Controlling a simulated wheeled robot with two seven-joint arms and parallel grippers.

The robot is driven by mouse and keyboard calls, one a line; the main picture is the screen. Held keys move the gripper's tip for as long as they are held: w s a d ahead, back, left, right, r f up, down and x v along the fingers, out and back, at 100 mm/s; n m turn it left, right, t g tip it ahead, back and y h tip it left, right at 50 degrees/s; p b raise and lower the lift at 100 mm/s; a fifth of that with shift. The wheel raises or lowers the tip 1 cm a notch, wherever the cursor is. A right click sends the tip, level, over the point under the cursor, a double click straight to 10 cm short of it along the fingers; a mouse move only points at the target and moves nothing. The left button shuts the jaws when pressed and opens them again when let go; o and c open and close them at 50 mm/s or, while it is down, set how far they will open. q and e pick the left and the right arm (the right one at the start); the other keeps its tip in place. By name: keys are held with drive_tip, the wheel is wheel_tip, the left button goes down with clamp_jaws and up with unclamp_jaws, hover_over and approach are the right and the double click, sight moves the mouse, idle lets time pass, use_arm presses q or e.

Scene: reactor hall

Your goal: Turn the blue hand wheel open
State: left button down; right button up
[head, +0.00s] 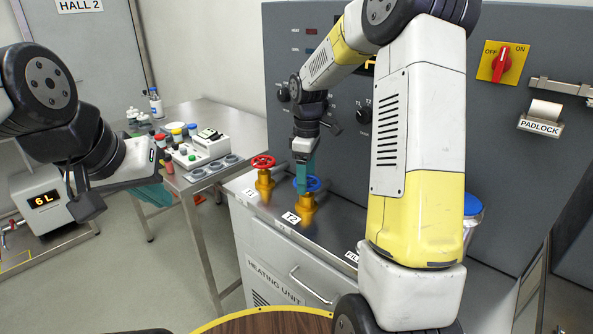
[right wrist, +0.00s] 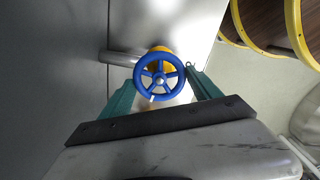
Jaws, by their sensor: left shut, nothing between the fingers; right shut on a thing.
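The blue hand wheel (head: 313,184) sits on a yellow valve body (head: 303,211) on top of the heating unit, beside the T2 label. In the right wrist view the blue wheel (right wrist: 159,78) is seen face on, with spokes and a pale mark on its near rim. My right gripper (head: 305,181) points down at the wheel, and its teal fingers (right wrist: 160,92) stand on either side of the rim, shut on it. In the head view the fingers hide part of the wheel. My left gripper (head: 160,195) is shut and empty, off to the left.
A red hand wheel (head: 263,162) on a similar yellow valve stands just left, by the T1 label. A steel table (head: 228,120) with a control box is behind. The grey panel (head: 340,150) rises behind the valves. A blue-lidded container (head: 473,206) stands right.

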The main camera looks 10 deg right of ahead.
drive_tip(key=shift+w+r, duration=0.1)
drive_tip(key=o, duration=1.4)
drive_tip(key=shift+c, duration=0.2)
wheel_tip(320, 180, up, 7)
drive_tip(key=shift+f, duration=0.2)
drive_tip(key=shift+r, duration=0.55)
